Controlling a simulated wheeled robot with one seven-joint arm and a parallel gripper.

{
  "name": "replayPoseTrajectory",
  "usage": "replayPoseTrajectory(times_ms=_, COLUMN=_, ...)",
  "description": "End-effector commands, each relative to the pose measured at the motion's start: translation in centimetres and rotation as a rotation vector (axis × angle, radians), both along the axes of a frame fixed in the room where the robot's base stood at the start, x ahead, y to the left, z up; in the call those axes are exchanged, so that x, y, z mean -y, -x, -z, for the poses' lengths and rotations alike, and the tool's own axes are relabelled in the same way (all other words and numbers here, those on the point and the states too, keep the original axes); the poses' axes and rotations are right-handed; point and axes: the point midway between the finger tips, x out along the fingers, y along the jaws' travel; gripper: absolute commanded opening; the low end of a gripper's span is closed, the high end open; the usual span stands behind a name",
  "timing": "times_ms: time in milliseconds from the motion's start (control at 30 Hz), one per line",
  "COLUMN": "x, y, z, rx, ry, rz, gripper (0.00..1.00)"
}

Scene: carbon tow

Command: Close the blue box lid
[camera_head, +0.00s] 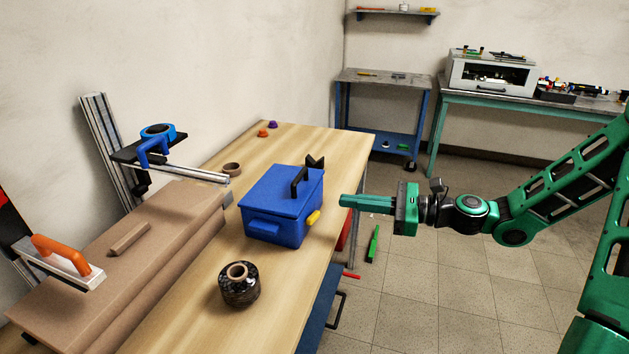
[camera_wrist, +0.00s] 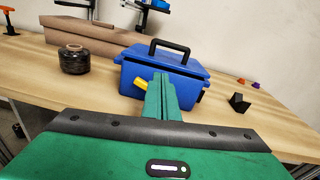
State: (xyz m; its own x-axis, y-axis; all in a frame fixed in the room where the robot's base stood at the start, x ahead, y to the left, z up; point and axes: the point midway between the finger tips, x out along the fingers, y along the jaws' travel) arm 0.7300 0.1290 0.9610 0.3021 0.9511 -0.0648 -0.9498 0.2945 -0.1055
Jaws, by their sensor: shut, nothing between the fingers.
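The blue box (camera_head: 275,226) stands near the right edge of the wooden table. Its blue lid (camera_head: 272,190), with a black handle (camera_head: 299,180), lies over the top; I cannot tell if it sits fully flush. A yellow latch (camera_head: 313,217) shows on the side facing my gripper. In the wrist view the box (camera_wrist: 127,82) is straight ahead, with its lid (camera_wrist: 172,62) on top and the handle upright. My gripper (camera_head: 343,201) is shut and empty, to the right of the box and apart from it. Its fingers (camera_wrist: 160,82) hide part of the box in the wrist view.
A black tow spool (camera_head: 239,287) stands in front of the box, and a brown tape roll (camera_head: 232,169) behind left. A black wedge-like piece (camera_wrist: 239,102) lies beside the box.

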Motion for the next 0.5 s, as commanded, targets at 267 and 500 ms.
replayPoseTrajectory(times_ms=267, x=0.1, y=-1.7, z=-2.5, rx=-0.063, ry=-0.153, rz=0.049, gripper=0.00)
replayPoseTrajectory(times_ms=500, x=-3.1, y=-2.8, z=-2.7, rx=-0.063, ry=-0.152, rz=0.046, gripper=0.00)
